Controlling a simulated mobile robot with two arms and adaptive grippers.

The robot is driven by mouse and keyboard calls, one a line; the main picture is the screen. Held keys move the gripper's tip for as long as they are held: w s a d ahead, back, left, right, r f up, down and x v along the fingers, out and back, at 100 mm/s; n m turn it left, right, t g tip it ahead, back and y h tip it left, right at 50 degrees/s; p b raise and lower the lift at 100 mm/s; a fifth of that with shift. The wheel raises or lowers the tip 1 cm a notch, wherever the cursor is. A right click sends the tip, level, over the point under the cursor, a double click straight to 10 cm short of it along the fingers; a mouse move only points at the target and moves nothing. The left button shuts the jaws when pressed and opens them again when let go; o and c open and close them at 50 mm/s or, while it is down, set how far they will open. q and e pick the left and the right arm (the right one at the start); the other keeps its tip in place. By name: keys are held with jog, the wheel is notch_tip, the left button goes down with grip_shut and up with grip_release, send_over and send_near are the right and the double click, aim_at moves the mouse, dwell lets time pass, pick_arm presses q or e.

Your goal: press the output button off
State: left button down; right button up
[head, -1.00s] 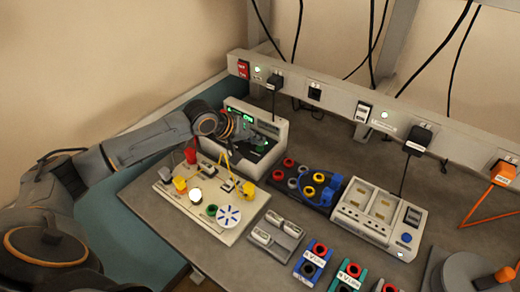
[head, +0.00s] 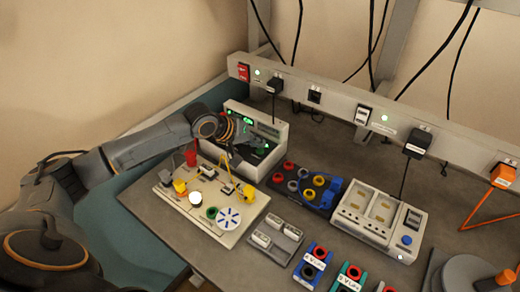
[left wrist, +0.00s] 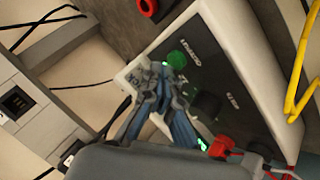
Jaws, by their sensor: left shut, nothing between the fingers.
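The power supply (head: 279,128) is a pale box with a dark front panel at the back left of the bench. It also shows in the left wrist view (left wrist: 218,42). A round green button (left wrist: 177,59) is on its panel; a small green spot (head: 262,151) shows there in the head view. My left gripper (left wrist: 158,76) is shut and empty, its fingertips close beside the green button. I cannot tell whether they touch it. In the head view my left gripper (head: 246,134) is in front of the panel and hides part of it. My right gripper is not in view.
A pale circuit board (head: 225,233) with a lit white lamp (head: 195,198) lies in front of the supply. A yellow lead (left wrist: 298,65) and red plug (left wrist: 222,145) are near the gripper in the wrist view. A power rail (head: 330,99) runs behind.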

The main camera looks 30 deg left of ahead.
pick_arm(q)
jog(key=shift+f, duration=0.15)
jog(key=shift+f, duration=0.3)
dwell(0.4)
jog(key=shift+r+p, duration=0.5)
jog(key=shift+p, duration=0.6)
